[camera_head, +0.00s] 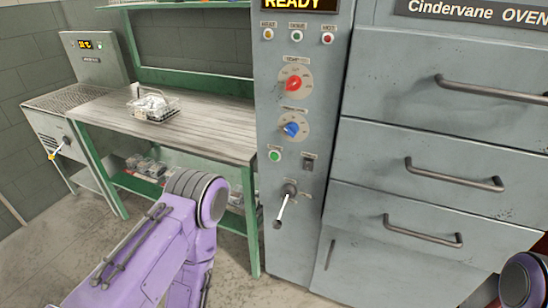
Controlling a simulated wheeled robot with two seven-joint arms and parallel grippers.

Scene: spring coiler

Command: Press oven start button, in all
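The oven's grey control panel (300,130) stands upright at the middle of the head view. A green round button (275,155) sits low on the panel, left of a dark rocker switch (308,162). The small label above the button is too blurred to read. Nothing touches the button. My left arm's purple links (170,240) are in front of the bench, left of the panel, but the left gripper is out of view. Only a bit of my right arm (522,280) shows at the lower right corner; its gripper is out of view too.
Above the button are a red knob (293,83), a blue knob (291,129) and a READY display (293,4). A lever (284,203) juts out below it. Drawers with bar handles (455,175) fill the right. A bench (175,125) with a wire basket (153,107) stands left.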

